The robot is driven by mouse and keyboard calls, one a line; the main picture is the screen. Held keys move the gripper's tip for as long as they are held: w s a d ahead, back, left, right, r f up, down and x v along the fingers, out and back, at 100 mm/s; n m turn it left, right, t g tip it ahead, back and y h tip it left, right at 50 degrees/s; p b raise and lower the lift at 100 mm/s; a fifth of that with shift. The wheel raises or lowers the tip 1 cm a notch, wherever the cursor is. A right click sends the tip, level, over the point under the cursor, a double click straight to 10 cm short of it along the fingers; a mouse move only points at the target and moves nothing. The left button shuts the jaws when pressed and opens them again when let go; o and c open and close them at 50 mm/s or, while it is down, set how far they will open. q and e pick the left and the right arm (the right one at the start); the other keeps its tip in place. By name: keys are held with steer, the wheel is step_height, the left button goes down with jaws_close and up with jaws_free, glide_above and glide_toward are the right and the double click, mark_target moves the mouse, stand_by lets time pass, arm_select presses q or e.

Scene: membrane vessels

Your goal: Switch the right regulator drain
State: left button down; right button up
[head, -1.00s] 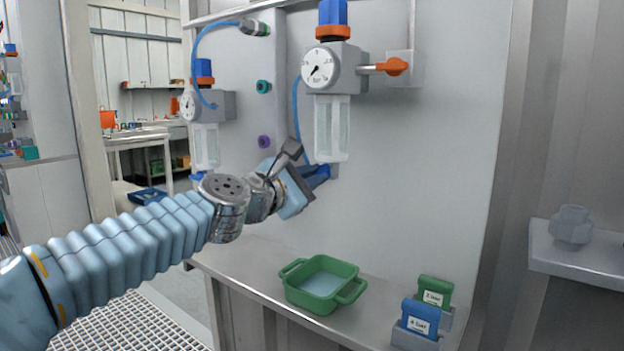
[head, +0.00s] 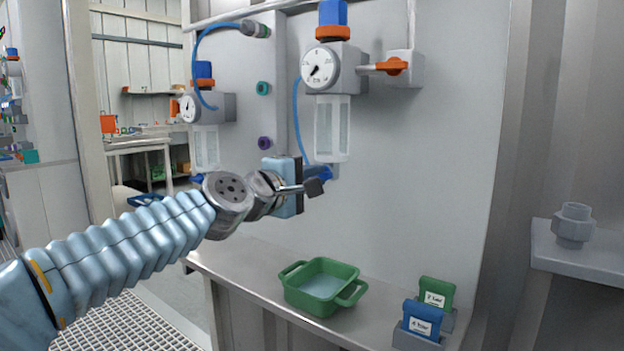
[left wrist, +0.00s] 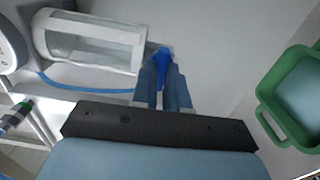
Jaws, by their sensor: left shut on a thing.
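The right regulator (head: 332,68) is on the grey wall panel, with a round gauge, a blue and orange knob on top and a clear bowl (head: 331,128) below. Its blue drain (left wrist: 161,56) shows at the bowl's end in the left wrist view. My left gripper (head: 318,176) is just under the bowl, and its fingers are shut on the blue drain. In the head view the gripper partly hides the drain. My right gripper is not in view.
The left regulator (head: 205,112) hangs further left. An orange-handled valve (head: 396,66) is right of the gauge. A green tub (head: 321,288) of liquid stands on the bench below, with blue (head: 421,318) and green (head: 437,290) tagged blocks to its right. The panel's right side is bare.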

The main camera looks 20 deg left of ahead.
arm_select(q)
steer(key=shift+f+m, duration=0.1)
steer(key=shift+m, duration=0.2)
steer(key=c, duration=1.1)
jaws_free()
steer(key=shift+c, duration=0.2)
steer(key=shift+s, duration=0.1)
steer(key=b+v, duration=0.1)
steer(key=v, duration=1.2)
steer(key=shift+s+b, duration=0.3)
steer(key=shift+a, duration=0.1)
